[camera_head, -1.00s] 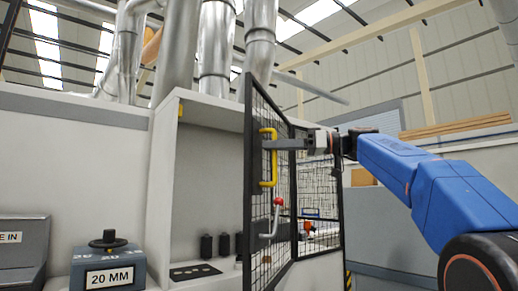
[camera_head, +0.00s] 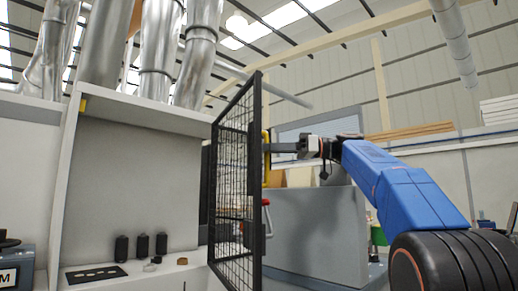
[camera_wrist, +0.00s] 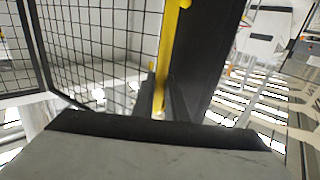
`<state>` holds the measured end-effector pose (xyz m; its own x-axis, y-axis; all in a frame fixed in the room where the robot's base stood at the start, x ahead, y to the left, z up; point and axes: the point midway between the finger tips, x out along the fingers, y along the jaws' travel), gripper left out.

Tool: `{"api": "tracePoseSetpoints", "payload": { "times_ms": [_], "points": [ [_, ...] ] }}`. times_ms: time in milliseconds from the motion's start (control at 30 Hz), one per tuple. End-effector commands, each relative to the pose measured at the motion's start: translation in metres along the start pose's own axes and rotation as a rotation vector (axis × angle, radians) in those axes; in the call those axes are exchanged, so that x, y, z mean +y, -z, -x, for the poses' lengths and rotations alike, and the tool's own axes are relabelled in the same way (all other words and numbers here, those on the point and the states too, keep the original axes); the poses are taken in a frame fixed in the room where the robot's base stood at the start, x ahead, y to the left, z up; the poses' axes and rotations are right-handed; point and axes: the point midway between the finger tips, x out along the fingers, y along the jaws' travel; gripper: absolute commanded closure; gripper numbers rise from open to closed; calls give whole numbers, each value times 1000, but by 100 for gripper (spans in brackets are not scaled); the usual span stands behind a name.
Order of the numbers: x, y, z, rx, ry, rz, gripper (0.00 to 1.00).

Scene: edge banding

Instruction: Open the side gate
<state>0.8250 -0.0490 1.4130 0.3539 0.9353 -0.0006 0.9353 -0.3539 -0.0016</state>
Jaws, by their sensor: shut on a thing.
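The side gate (camera_head: 233,175) is a black-framed wire mesh panel, standing swung out from the pale machine cabinet. A yellow handle (camera_head: 266,158) is on its outer frame, and a red-knobbed latch lever (camera_head: 266,203) is below it. My gripper (camera_head: 272,148) reaches in from the right and is shut on the yellow handle. In the wrist view the yellow handle (camera_wrist: 168,50) runs down between my fingers, with the mesh gate (camera_wrist: 95,45) to the left. The lower part of the handle is partly hidden by my fingers.
The open cabinet (camera_head: 135,180) at the left holds several small black cylinders (camera_head: 142,246) on its ledge. A grey machine block (camera_head: 315,235) stands behind the gate to the right. Silver ducts (camera_head: 160,50) rise above the cabinet.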

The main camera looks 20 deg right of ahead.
Motion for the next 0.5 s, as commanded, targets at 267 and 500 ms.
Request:
{"api": "tracePoseSetpoints", "payload": {
  "times_ms": [267,500],
  "points": [
    [6,0,6,1,-2,-1,100],
    [6,0,6,2,-2,-1,100]
  ]
}}
